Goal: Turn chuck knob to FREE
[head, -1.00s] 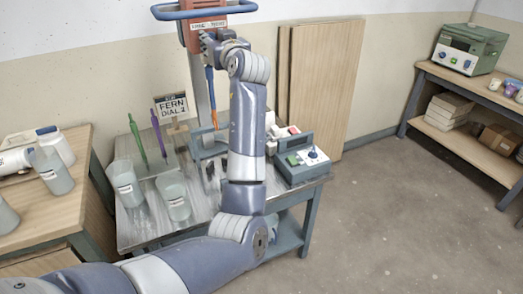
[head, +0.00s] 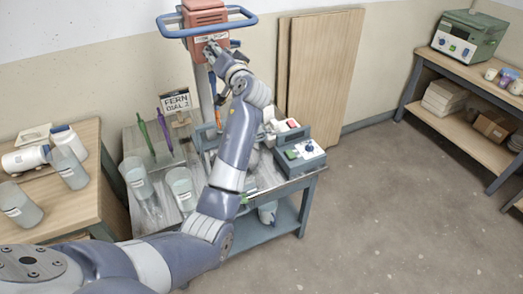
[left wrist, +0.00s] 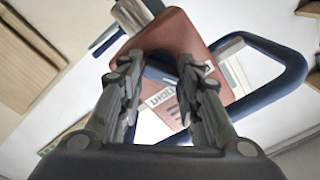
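The red machine head (head: 203,20) stands on a post at the back of the metal table, with a blue bar handle (head: 245,19) around it. A white label (head: 212,39) on its front has print too small to read here; in the left wrist view part of it seems to read "TIGHT". My left gripper (head: 212,50) is at the front of the head, just below the label. In the left wrist view its fingers (left wrist: 160,66) are apart, with a dark blue piece (left wrist: 160,76) between them. I cannot tell whether this is the chuck knob or whether the fingers touch it.
Below are the metal table with two beakers (head: 181,185), a purple and a green tool (head: 146,137), a "FERN DIAL 2" sign (head: 176,102) and a grey-blue device (head: 300,154). A wooden table with bottles (head: 68,141) is at left. Floor at right is clear.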

